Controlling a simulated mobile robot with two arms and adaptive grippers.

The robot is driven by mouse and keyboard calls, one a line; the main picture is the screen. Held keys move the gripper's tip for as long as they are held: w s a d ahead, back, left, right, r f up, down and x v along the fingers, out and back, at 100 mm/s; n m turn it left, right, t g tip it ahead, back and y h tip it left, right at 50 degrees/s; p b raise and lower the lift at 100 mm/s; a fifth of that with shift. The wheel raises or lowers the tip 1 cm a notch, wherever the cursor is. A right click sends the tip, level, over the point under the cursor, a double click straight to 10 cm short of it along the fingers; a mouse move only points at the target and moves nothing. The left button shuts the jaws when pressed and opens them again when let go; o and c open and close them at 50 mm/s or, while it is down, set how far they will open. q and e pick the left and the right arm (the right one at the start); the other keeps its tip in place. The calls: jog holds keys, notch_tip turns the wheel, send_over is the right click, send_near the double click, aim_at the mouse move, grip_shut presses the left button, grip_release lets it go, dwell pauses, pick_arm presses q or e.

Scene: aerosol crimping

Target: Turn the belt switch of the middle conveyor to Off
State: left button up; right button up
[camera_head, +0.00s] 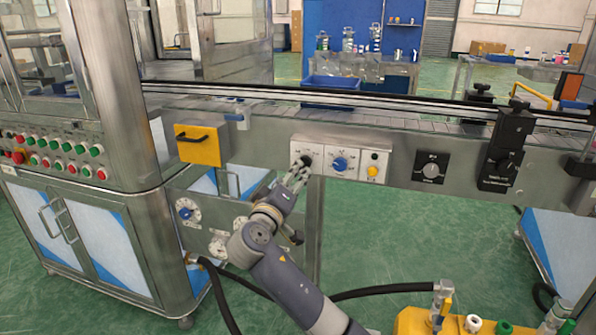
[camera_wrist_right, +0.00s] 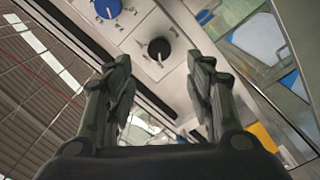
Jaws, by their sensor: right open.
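The middle conveyor (camera_head: 440,125) runs across the head view, with a white control panel on its grey side. The panel carries a black knob (camera_head: 306,160) at the left, a blue knob (camera_head: 340,164) in the middle and a yellow button (camera_head: 373,171) at the right. The labels are too small to read. My right gripper (camera_head: 301,168) is open at the black knob. In the right wrist view my fingers (camera_wrist_right: 160,75) are spread and empty; the black knob (camera_wrist_right: 158,49) lies beyond the tips, roughly between them, apparently untouched. The blue knob (camera_wrist_right: 108,8) is at the top edge.
A yellow box with a black handle (camera_head: 198,145) sits left of the panel. A black dial (camera_head: 431,171) and a black bracket (camera_head: 505,145) are to its right. A lower panel with a blue dial (camera_head: 186,210) is beside my right arm. Black hoses (camera_head: 385,289) run below.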

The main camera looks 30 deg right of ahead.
jog(key=v, duration=0.4)
dwell(0.4)
